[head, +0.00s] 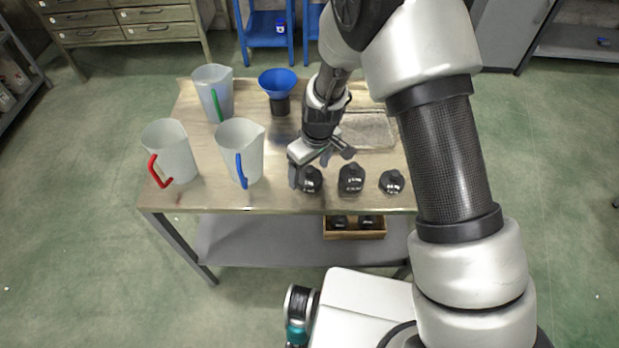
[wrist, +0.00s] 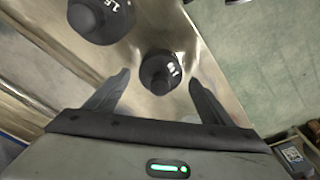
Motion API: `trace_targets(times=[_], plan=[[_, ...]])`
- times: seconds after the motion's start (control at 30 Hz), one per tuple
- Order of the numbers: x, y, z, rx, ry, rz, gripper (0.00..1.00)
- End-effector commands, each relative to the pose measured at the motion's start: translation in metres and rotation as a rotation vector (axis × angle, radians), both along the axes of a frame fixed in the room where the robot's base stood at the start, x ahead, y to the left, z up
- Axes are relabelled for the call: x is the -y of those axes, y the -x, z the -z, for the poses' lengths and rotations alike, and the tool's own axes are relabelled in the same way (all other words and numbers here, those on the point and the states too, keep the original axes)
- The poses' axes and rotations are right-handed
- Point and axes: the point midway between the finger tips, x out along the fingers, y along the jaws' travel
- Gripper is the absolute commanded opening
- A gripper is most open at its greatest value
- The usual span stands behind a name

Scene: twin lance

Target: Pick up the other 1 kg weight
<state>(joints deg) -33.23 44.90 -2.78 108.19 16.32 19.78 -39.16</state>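A small dark weight (head: 311,181) with white lettering stands on the table near its front edge, the leftmost of three in a row. The middle weight (head: 351,180) and right weight (head: 392,182) stand to the right.
Jugs with red (head: 170,155), blue (head: 241,153) and green (head: 213,92) handles and a blue funnel (head: 278,83) stand on the table's left half. A metal tray (head: 372,133) lies behind the weights. A wooden box (head: 355,234) holding dark weights sits on the lower shelf.

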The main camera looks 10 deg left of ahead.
Motion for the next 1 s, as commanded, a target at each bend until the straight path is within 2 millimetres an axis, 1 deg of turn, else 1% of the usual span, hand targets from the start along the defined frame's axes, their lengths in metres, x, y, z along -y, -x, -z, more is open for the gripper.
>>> trace_targets(times=[0.03,0.07,0.3,0.37,0.4,0.43,0.67,0.77,0.87,1.0], plan=[[0.000,0.000,0.000,0.000,0.000,0.000,0.67],[0.000,0.000,0.000,0.000,0.000,0.000,0.61],[0.000,0.000,0.000,0.000,0.000,0.000,0.21],[0.000,0.000,0.000,-0.001,0.000,0.000,0.11],[0.000,0.000,0.000,-0.001,0.000,0.000,0.04],[0.000,0.000,0.000,-0.001,0.000,0.000,0.00],[-0.001,-0.001,-0.003,0.003,-0.002,0.000,0.00],[-0.001,-0.002,-0.009,0.004,-0.003,0.000,0.00],[-0.001,-0.002,-0.022,0.006,-0.005,0.000,0.00],[-0.001,-0.002,-0.047,0.007,-0.004,-0.001,0.00]])
